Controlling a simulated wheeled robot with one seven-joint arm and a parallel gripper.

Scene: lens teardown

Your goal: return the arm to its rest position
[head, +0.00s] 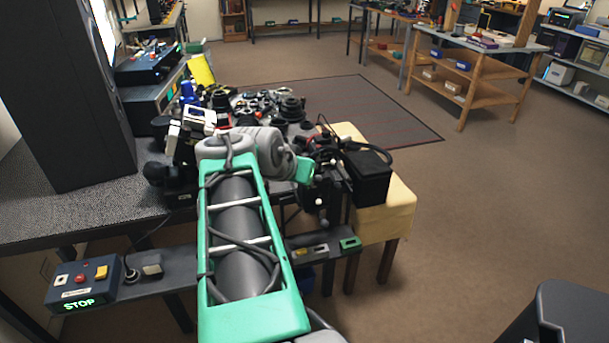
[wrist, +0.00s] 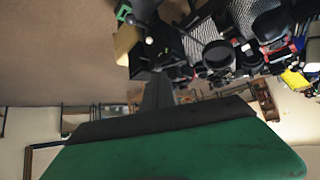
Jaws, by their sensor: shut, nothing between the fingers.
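My arm crosses the middle of the head view as a green and grey link, bent at a grey joint, with a green part beyond it to the right. My gripper (wrist: 158,92) shows in the wrist view as a narrow dark shape beyond the wide green housing. It is shut and empty. In the head view the gripper is hard to pick out among dark parts beside a black box (head: 367,178). The workbench (head: 75,215) stands beneath and to the left of the arm. The wrist view looks upside down.
Camera lenses and parts (head: 288,108) crowd the bench behind the arm. A tall dark cabinet (head: 68,95) stands at left. A control box with a STOP display (head: 84,285) sits front left. A pale yellow block (head: 398,212) is right of the arm. Open floor (head: 490,215) lies farther right.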

